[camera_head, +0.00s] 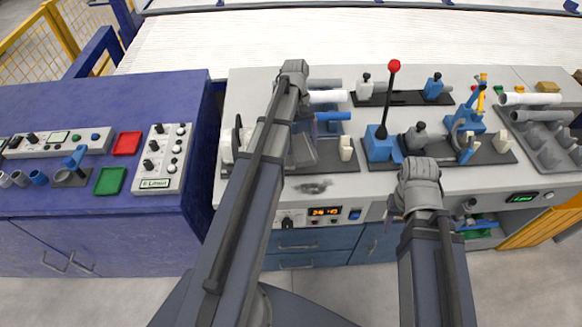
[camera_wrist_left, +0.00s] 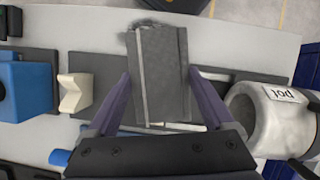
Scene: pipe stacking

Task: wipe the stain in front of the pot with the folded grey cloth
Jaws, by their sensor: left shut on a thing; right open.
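The folded grey cloth (camera_wrist_left: 165,70) is between the two purple fingers of my left gripper (camera_wrist_left: 159,80) in the left wrist view. The dark stain (camera_wrist_left: 150,24) shows at the cloth's far end, on the pale worktop. In the head view the stain (camera_head: 313,187) is a grey smudge near the front edge, just below my left gripper (camera_head: 304,155). The white pot (camera_wrist_left: 262,115), lettered "pot", stands to the right in the wrist view; in the head view the pot (camera_head: 230,147) is left of my arm. My right gripper (camera_head: 396,207) is mostly hidden by its wrist.
A cream block (camera_wrist_left: 73,92) and a blue fixture (camera_wrist_left: 25,84) stand left of the cloth in the wrist view. In the head view a red-knobbed lever (camera_head: 394,68) stands right of my left gripper. The worktop's front strip around the stain is clear.

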